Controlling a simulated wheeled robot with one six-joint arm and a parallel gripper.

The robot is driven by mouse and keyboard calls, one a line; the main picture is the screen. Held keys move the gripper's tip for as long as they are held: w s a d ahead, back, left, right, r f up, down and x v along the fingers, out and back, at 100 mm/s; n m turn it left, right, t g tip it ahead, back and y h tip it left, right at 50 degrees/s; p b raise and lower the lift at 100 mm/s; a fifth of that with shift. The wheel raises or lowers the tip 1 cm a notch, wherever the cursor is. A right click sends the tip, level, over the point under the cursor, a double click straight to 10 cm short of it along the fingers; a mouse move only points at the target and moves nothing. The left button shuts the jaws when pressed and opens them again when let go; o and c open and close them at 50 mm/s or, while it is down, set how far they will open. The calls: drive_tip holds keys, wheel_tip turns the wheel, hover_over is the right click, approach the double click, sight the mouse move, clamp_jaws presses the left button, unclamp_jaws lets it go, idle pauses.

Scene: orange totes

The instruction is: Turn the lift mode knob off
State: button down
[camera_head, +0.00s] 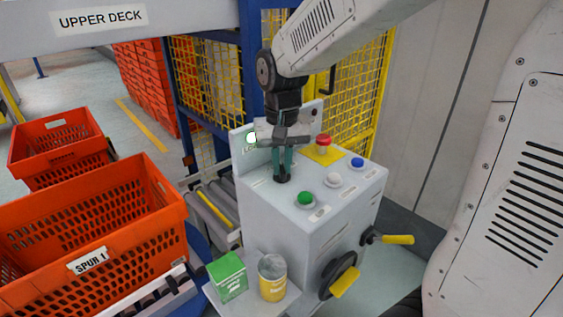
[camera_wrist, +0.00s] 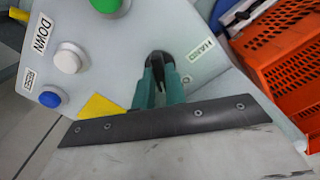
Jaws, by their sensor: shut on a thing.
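The lift mode knob (camera_head: 282,178) is a black knob on the sloped top of a grey control console (camera_head: 256,192). My gripper (camera_head: 283,165) reaches down from above, its teal fingers closed around the knob. In the wrist view, my gripper (camera_wrist: 160,82) holds the black knob (camera_wrist: 161,58) between its fingers, which hide much of it. A label reading HAND (camera_wrist: 199,53) is beside the knob. The knob's pointer direction cannot be made out.
Green (camera_head: 305,197), white (camera_head: 334,180) and blue (camera_head: 357,162) buttons and a red mushroom button (camera_head: 323,141) share the console top. A green box (camera_head: 228,278) and a can (camera_head: 272,278) stand in front; orange totes (camera_head: 160,247) are left.

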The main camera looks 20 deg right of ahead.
sight(282, 167)
drive_tip(key=n, duration=0.6)
idle(0.6)
drive_tip(key=c, duration=1.4)
unclamp_jaws()
drive_tip(key=shift+c, duration=0.2)
drive_tip(key=shift+r, duration=0.1)
wheel_tip(282, 167, up, 8)
drive_tip(key=shift+f, duration=0.15)
